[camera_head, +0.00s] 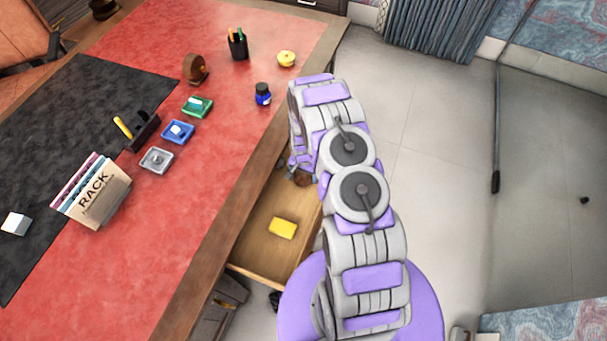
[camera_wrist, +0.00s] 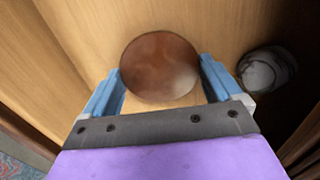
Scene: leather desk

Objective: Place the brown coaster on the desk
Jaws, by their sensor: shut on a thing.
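The brown coaster (camera_wrist: 160,67) is a round, dark reddish-brown disc between the blue fingers of my gripper (camera_wrist: 161,84) in the wrist view. My gripper is shut on it, with the wooden drawer bottom behind. In the head view my gripper (camera_head: 296,168) is over the far end of the open drawer, partly hidden by my arm. A small brown part of the coaster (camera_head: 303,180) shows there. The desk (camera_head: 190,226) has a red leather top with a wooden edge and stands left of the drawer.
A yellow block (camera_head: 283,228) lies in the open drawer (camera_head: 258,250). A grey round thing (camera_wrist: 267,69) is beside the gripper. The desk holds a rack (camera_head: 95,195), small trays (camera_head: 178,131), an ink bottle (camera_head: 263,94) and a pen cup (camera_head: 238,44). The red area nearest the drawer is clear.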

